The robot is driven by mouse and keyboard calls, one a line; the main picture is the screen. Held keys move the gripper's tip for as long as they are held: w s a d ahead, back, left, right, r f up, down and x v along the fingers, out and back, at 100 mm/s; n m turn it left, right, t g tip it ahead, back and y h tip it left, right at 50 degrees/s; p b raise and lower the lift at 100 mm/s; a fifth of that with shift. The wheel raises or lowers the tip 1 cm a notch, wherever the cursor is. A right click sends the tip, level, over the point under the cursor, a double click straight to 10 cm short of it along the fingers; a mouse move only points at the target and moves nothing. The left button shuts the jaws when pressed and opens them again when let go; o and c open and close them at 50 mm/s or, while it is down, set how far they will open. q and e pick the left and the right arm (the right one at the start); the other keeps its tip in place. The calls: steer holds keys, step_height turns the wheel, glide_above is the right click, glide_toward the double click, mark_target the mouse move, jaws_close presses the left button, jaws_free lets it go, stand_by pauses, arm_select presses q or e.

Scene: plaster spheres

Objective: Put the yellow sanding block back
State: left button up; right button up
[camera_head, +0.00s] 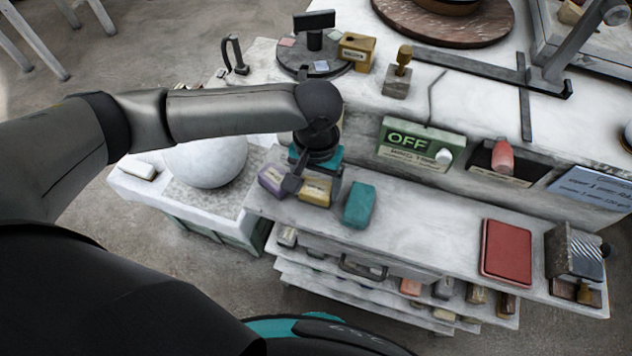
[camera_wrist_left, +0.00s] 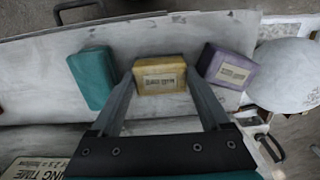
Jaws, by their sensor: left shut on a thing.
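The yellow sanding block (camera_head: 316,192) has a pale label and is in the middle of a row on the upper shelf of the bench, between a purple block (camera_head: 272,178) and a teal block (camera_head: 359,205). In the left wrist view the yellow block (camera_wrist_left: 160,76) is between the two fingertips. My left gripper (camera_head: 313,186) comes down from above and is shut on the yellow block. The teal block (camera_wrist_left: 93,76) and purple block (camera_wrist_left: 228,66) stand apart on either side. I cannot tell whether the yellow block touches the shelf. My right gripper is out of view.
A large white plaster sphere (camera_head: 207,160) rests on a side stand at left. A green OFF timer box (camera_head: 421,144) stands behind the shelf. A red pad (camera_head: 507,251) lies to the right. Drawers with small blocks are below. The shelf between teal block and red pad is bare.

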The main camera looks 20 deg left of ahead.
mark_target(316, 187)
arm_select(q)
steer(key=o, duration=1.2)
steer(key=shift+f, duration=0.1)
step_height(316, 187, up, 12)
steer(key=p, duration=0.2)
steer(key=shift+w, duration=0.1)
